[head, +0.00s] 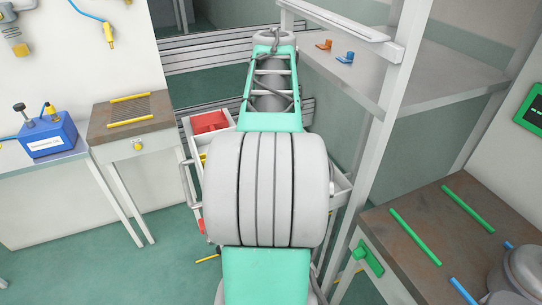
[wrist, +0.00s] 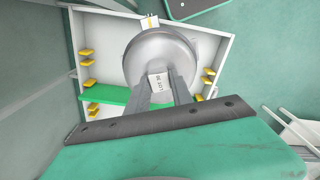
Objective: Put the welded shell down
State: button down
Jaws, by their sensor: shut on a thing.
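The welded shell (wrist: 158,48) is a smooth grey rounded body in the upper middle of the wrist view. My gripper (wrist: 160,80) is shut on it, with one dark finger on each side. A small white label with dark lettering shows between the fingers. The shell is over or in front of a white tray-like frame (wrist: 219,60) with yellow blocks and a green bar (wrist: 104,94). I cannot tell whether the shell touches it. In the head view my own arm fills the middle and hides the gripper and the held shell.
At right, a brown-topped table (head: 408,222) carries green strips, a blue strip and another grey rounded body (head: 522,272). A white shelf post (head: 398,70) rises beside my arm. At left stand a small brown-topped table (head: 120,128) with yellow strips and a blue box (head: 48,138).

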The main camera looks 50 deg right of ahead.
jog(key=f, duration=0.1)
jog(key=w+d+f, duration=0.1)
jog(key=w+f, duration=0.1)
jog(key=shift+d, duration=0.35)
jog(key=shift+w+d+f, duration=0.15)
jog(key=shift+f, duration=1.7)
jog(key=c, duration=1.1)
grip_release()
jog(key=shift+f, duration=0.15)
